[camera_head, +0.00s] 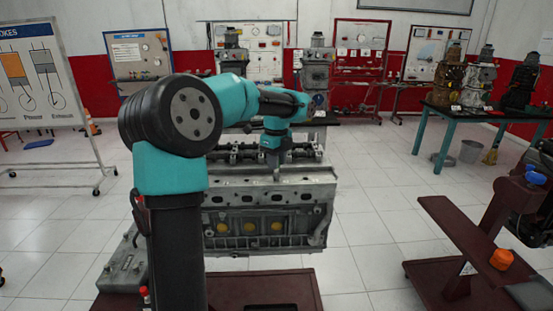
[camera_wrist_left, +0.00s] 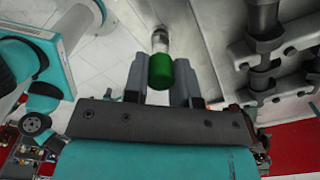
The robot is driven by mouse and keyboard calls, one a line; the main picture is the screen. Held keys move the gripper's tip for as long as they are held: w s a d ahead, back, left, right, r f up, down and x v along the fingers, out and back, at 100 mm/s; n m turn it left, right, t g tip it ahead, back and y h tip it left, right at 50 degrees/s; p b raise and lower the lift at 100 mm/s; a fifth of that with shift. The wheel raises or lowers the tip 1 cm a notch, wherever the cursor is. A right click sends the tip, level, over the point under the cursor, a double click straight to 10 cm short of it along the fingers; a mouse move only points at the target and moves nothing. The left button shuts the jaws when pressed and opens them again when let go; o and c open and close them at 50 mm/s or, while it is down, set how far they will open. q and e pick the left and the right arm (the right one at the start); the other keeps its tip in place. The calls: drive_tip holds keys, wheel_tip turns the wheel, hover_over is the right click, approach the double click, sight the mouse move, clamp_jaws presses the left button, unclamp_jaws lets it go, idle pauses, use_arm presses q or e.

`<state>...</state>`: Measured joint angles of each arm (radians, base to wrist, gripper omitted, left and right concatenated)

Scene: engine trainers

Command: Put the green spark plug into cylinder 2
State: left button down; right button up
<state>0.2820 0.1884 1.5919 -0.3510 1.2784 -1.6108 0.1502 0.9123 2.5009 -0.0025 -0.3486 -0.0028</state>
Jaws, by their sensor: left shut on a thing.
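The green spark plug (camera_wrist_left: 161,72) is between the fingers of my left gripper (camera_wrist_left: 158,84) in the left wrist view. The plug is too small to make out there. The block's edge (camera_wrist_left: 213,45) shows beside the plug in the wrist view. I cannot tell which cylinder is under the plug. My right gripper is not in view.
My left arm hides the block's left part in the head view. A dark red stand (camera_head: 265,288) shows in front of the block. A dark red bench (camera_head: 465,232) with an orange object (camera_head: 502,259) stands at the right. Tiled floor lies between them.

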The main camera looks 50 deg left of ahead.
use_arm(q)
drive_tip(key=shift+f, duration=0.45)
idle(0.6)
drive_tip(key=c, duration=0.8)
unclamp_jaws()
drive_tip(key=shift+c, duration=0.2)
drive_tip(key=shift+r, duration=0.1)
wheel_tip(320, 180, up, 17)
drive_tip(key=shift+r, duration=0.15)
